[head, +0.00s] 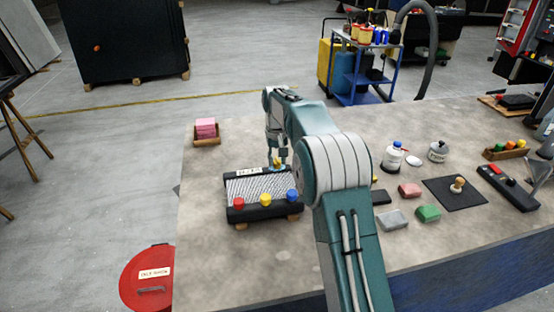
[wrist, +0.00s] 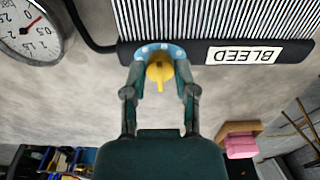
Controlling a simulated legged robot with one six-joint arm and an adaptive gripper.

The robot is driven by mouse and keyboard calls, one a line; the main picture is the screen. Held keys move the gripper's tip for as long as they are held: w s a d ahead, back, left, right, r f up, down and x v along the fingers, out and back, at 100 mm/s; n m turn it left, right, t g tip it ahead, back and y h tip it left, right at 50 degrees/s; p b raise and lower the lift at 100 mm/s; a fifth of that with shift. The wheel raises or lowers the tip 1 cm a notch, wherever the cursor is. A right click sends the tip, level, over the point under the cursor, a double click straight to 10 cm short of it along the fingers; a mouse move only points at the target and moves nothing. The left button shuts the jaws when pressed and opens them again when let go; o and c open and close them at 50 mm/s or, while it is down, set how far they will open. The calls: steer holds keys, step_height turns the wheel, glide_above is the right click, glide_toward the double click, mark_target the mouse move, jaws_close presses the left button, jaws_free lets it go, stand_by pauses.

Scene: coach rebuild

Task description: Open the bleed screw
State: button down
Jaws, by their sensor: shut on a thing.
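The bleed screw (wrist: 159,73) is yellow with a thin tab and sits at a light blue ring on the dark edge of a finned radiator block (wrist: 215,18). A white label reading BLEED (wrist: 258,53) is beside it. My gripper (wrist: 160,62) has its two fingers closed around the yellow screw, one on each side. In the head view my gripper (head: 278,153) reaches down to the far edge of the block (head: 262,186), where a bit of yellow shows. My fingers partly hide the ring.
Red (head: 239,203), yellow (head: 265,200) and blue (head: 292,195) knobs line the block's near edge. A gauge (wrist: 30,28) shows in the wrist view. Pink blocks in a wooden tray (head: 207,141) stand at back left. Bottles, sponges and a black mat (head: 440,197) lie right of my arm.

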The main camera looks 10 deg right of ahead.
mark_target(276, 161)
steer(key=shift+c, duration=2)
jaws_free()
steer(key=shift+w+f, duration=0.1)
steer(key=shift+a, duration=0.1)
step_height(276, 161, up, 12)
